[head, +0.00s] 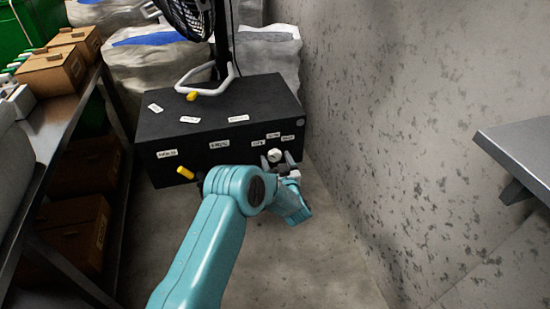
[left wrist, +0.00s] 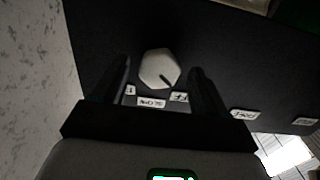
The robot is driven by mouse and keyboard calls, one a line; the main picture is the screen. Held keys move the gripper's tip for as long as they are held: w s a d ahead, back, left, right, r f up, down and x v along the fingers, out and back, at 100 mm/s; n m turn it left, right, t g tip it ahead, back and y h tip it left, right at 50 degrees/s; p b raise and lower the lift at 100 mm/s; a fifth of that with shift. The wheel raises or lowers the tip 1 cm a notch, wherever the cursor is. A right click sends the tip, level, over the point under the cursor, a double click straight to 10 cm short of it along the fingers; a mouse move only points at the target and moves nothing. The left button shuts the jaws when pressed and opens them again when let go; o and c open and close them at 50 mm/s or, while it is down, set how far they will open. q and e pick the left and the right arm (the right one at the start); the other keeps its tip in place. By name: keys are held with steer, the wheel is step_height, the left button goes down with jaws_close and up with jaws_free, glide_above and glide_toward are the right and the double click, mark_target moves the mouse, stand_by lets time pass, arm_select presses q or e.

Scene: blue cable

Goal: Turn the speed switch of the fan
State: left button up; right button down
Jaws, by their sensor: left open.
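The speed switch is a white many-sided knob (head: 275,155) on the front of a black box (head: 180,135), near its right end. In the left wrist view the knob (left wrist: 158,68) has a dark pointer line, with small white labels around it. My left gripper (head: 278,161) is at the box front, its fingers on either side of the knob. In the left wrist view the gripper (left wrist: 163,78) is open, with a gap between each finger and the knob. The fan (head: 188,18) stands on a dark pole behind the box. My right gripper is out of view.
A shelf with cardboard boxes (head: 50,72) stands left, a concrete wall (head: 400,120) right, with a grey ledge (head: 520,145). Sacks (head: 155,65) lie behind.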

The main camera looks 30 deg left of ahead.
arm_select(q)
steer(key=shift+r, duration=0.15)
steer(key=shift+f, duration=0.2)
steer(key=shift+r, duration=0.1)
steer(key=c, duration=1.1)
steer(key=shift+o, duration=0.2)
